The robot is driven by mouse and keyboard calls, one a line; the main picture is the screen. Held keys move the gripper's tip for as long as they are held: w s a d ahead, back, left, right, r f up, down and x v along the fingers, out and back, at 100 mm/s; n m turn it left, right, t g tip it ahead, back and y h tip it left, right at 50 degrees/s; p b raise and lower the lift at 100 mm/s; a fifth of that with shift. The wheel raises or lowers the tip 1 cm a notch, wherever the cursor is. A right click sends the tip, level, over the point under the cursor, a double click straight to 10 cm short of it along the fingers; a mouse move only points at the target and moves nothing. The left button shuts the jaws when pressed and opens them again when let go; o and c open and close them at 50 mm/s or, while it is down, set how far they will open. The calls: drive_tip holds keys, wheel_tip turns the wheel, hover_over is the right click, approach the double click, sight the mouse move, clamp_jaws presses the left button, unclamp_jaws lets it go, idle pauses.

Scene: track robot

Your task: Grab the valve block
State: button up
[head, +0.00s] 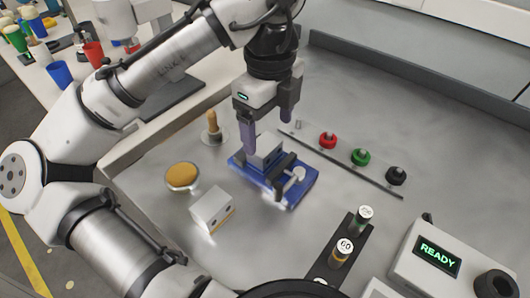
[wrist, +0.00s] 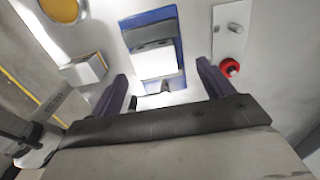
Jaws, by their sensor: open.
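A grey metal block (head: 266,151) sits in a blue vise (head: 303,190) on the metal bench. My gripper (head: 268,135) points down over it and is open. One finger is at the block's left side and the other is beyond it to the right. In the wrist view the bright block (wrist: 158,64) lies between the two open fingertips (wrist: 162,70), with a gap on each side. A second, loose silver block (head: 211,209) with holes stands left of the vise; it also shows in the wrist view (wrist: 84,70). I cannot tell by looks which is the valve block.
An orange-topped disc (head: 182,176) and a wooden-handled tool (head: 212,127) stand left of the vise. Red (head: 328,140), green (head: 360,157) and black (head: 396,176) knobs line the right. A dark rack (head: 340,254) and a READY box (head: 438,256) are in front.

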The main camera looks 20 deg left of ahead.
sight(264, 144)
drive_tip(key=f, duration=0.4)
drive_tip(key=shift+s+a+f, duration=0.3)
drive_tip(key=shift+f, duration=0.55)
drive_tip(key=c, duration=1.3)
drive_tip(key=shift+o, duration=0.2)
drive_tip(key=shift+w+r, duration=0.1)
